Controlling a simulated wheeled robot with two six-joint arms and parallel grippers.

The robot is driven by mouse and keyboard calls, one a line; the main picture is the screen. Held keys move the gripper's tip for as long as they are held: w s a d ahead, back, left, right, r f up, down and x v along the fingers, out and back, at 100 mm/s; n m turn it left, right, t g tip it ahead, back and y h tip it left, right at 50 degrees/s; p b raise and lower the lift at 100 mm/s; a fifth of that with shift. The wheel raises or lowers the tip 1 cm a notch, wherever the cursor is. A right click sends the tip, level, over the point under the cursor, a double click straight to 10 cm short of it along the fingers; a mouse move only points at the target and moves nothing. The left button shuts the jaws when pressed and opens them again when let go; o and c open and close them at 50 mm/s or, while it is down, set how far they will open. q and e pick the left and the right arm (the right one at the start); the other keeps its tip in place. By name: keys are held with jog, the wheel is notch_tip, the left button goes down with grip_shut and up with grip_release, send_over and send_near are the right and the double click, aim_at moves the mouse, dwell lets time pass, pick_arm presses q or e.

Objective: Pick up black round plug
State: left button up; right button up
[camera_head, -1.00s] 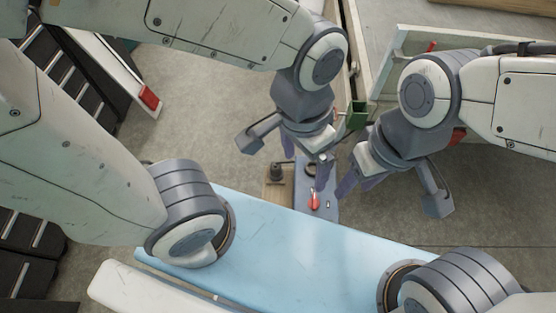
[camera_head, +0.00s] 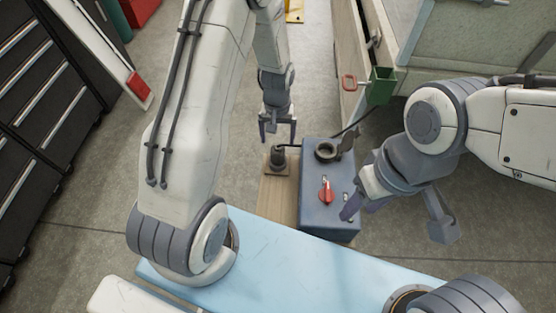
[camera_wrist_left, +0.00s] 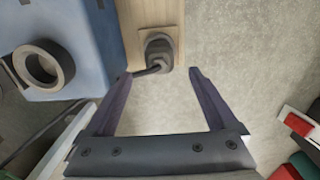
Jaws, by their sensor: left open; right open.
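The black round plug (camera_head: 278,158) stands on a wooden board (camera_head: 277,203), with a black cable running from it. In the left wrist view the plug (camera_wrist_left: 158,52) sits just beyond the fingertips, between their lines. My left gripper (camera_head: 278,133) is open and empty, pointing down over the far side of the plug; its two fingers also show in the left wrist view (camera_wrist_left: 162,74). I cannot tell its exact height above the plug. My right gripper (camera_head: 361,208) is open at the right edge of the blue box, holding nothing that I can see.
The blue box (camera_head: 313,220) beside the board has a dark round socket (camera_head: 327,151), a raised lid and a red switch (camera_head: 326,192). Dark drawers (camera_head: 45,100) stand at left.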

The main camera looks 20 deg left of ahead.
aim_at(278, 146)
pick_arm(q)
notch_tip(278, 146, down, 4)
jog(key=shift+d+r+b, duration=0.1)
jog(key=shift+b, duration=0.3)
notch_tip(278, 146, down, 5)
jog(key=shift+s+b, duration=0.1)
jog(key=shift+b, duration=0.95)
jog(key=c, duration=0.9)
